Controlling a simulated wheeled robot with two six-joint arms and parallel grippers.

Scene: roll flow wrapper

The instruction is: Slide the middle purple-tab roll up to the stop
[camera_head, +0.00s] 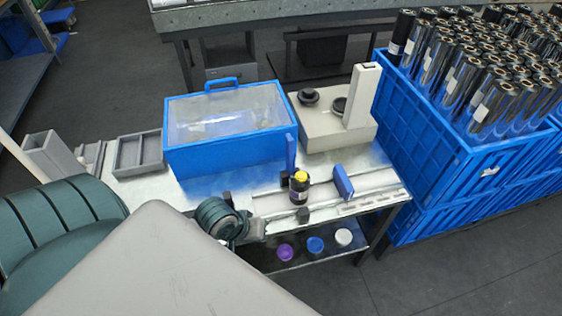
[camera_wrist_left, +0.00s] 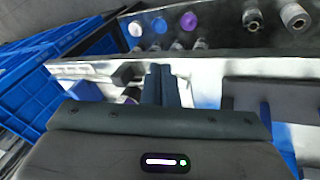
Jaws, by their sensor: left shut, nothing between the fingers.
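A dark roll (camera_head: 299,190) with a yellow top and a faint purplish band stands at the rails on the table front. No other roll shows on the rails. A blue upright plate (camera_head: 343,183), possibly the stop, is to its right, with a gap between them. My left gripper (camera_head: 258,228) is at the table's front edge, left of the roll and apart from it. In the left wrist view its fingers (camera_wrist_left: 161,84) are shut with nothing between them. A partly hidden dark and pinkish thing beside them may be the roll. My right gripper is not in view.
A blue box with a clear lid (camera_head: 226,115) and a pale machine (camera_head: 335,125) stand behind the rails. Purple (camera_head: 285,252), blue (camera_head: 315,245) and white (camera_head: 343,238) round pieces sit on the lower shelf. A blue crate (camera_head: 430,130) of rolls is at right.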

